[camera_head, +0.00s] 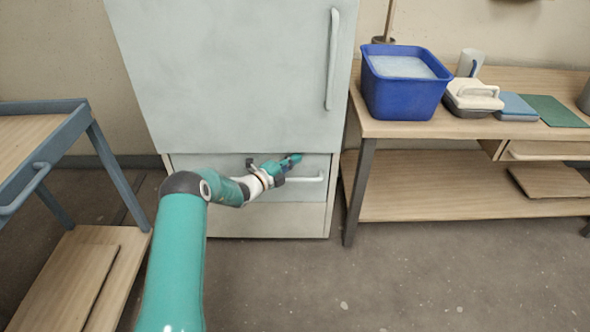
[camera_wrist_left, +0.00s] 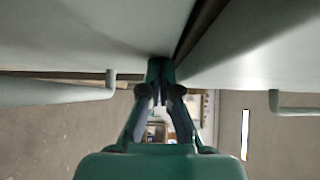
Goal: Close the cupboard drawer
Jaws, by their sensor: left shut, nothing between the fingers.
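The tall pale grey cupboard (camera_head: 235,80) stands upright ahead. Its drawer (camera_head: 308,192) is low down, below the big door, with a pale bar handle (camera_head: 310,179). My left arm reaches across the drawer front and hides part of it and of the handle. My left gripper (camera_head: 291,160) is shut and empty, near the drawer's top edge. In the left wrist view the shut fingertips (camera_wrist_left: 159,66) are close to pale panels with a dark slanting gap between them; touching or apart, I cannot tell. How far the drawer stands out is unclear. My right gripper is not in view.
A wooden workbench (camera_head: 440,129) stands to the right, with a blue tub (camera_head: 405,100) near its left end. A blue-framed table (camera_head: 77,122) stands to the left. The floor (camera_head: 390,285) in front of the cupboard's right side is clear.

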